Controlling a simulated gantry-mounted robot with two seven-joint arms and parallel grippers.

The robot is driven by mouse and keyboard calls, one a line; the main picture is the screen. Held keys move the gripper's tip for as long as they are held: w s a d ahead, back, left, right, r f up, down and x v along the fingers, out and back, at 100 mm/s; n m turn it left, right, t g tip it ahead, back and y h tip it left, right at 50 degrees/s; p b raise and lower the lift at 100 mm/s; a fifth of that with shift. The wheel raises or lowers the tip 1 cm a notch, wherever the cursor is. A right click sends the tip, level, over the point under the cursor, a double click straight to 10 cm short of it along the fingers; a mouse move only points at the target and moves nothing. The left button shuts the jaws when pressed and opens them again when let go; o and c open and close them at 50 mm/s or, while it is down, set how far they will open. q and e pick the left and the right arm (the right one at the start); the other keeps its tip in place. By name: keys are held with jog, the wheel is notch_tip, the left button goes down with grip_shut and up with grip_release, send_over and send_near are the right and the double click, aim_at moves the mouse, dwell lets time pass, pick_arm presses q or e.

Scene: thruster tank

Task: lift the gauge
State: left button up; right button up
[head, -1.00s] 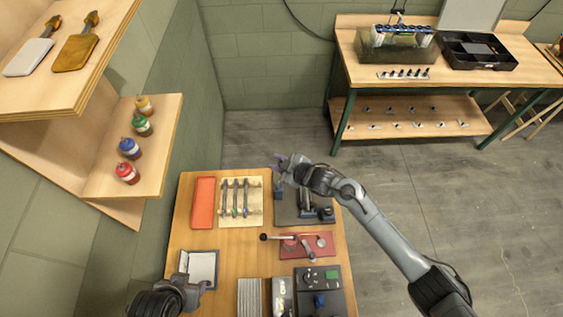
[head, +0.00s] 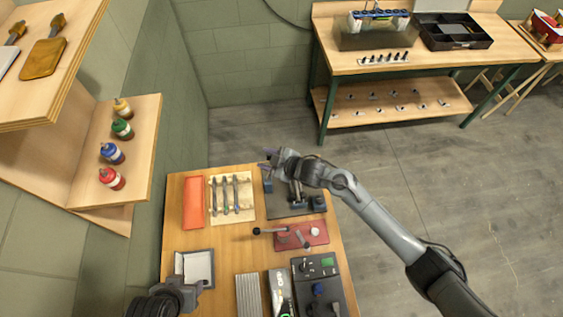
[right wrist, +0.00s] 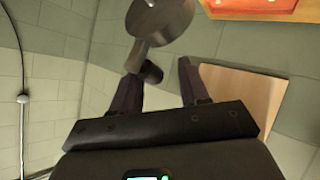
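My right gripper (head: 268,157) is above the far side of the wooden table, with its fingers pointing left. In the right wrist view its two dark fingers (right wrist: 158,85) stand apart. A grey metal round-headed piece with a short stem (right wrist: 165,22), possibly the gauge, shows beyond and partly between them. A gap shows beside the right-hand finger, and I see no firm grip on it. I cannot pick out the gauge for certain in the head view. My left gripper (head: 198,286) is at the lower left by a grey tray; its fingers are too small to judge.
The table holds a red tray (head: 194,203), a cream mat (head: 217,216) with several tools, a dark base plate (head: 280,208), a red plate (head: 316,240) and a grey tray (head: 196,268). Shelves with bottles (head: 112,179) stand left. The floor right is clear.

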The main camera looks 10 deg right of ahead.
jog(key=v, duration=0.9)
jog(key=shift+s+b, duration=0.2)
jog(key=shift+b, duration=0.2)
jog(key=shift+d, duration=0.15)
jog(key=shift+f, duration=0.1)
